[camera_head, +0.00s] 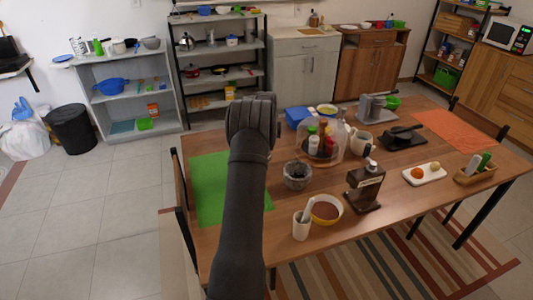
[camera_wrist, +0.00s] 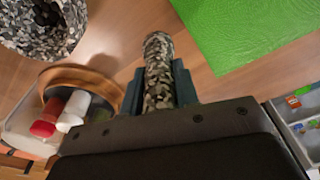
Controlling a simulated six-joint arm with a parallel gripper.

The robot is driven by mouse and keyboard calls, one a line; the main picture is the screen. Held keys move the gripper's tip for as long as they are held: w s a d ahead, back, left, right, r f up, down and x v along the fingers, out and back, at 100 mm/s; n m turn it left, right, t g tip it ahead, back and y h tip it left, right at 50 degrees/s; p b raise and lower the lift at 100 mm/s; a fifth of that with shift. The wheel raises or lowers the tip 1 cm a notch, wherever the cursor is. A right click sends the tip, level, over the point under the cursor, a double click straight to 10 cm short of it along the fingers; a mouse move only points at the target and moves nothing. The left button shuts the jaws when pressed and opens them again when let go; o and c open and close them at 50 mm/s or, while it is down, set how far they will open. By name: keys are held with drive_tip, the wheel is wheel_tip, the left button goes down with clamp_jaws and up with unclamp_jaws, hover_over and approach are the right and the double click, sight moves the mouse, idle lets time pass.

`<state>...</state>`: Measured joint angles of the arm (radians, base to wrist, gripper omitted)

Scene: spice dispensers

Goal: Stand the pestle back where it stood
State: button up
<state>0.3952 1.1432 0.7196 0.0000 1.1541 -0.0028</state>
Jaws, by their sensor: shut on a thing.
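The pestle (camera_wrist: 158,60) is a speckled grey stone rod. My gripper (camera_wrist: 158,88) is shut on it, with one dark finger on each side, in the wrist view. The pestle's free end points away from my gripper over bare wood, and its other end is hidden between the fingers. The speckled stone mortar (camera_head: 297,177) stands on the table right of my arm in the head view. It also shows at the top left of the wrist view (camera_wrist: 62,38), apart from the pestle. In the head view my own arm hides the fingers and the pestle.
A green mat (camera_head: 213,190) lies left of the mortar. A clear dome (camera_head: 335,145) over several bottles stands behind the mortar on a wooden base. A yellow-rimmed bowl (camera_head: 326,209), a white cup (camera_head: 301,228) and a dark grinder (camera_head: 365,187) stand in front.

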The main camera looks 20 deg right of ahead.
drive_tip(key=shift+f, duration=2)
drive_tip(key=shift+f, duration=0.1)
drive_tip(key=o, duration=1)
drive_tip(key=shift+f, duration=0.1)
drive_tip(key=r, duration=0.4)
drive_tip(key=s+r, duration=0.1)
drive_tip(key=r, duration=0.7)
drive_tip(key=shift+s+a+r, duration=0.15)
drive_tip(key=shift+s+a, duration=0.05)
drive_tip(key=shift+a, duration=0.1)
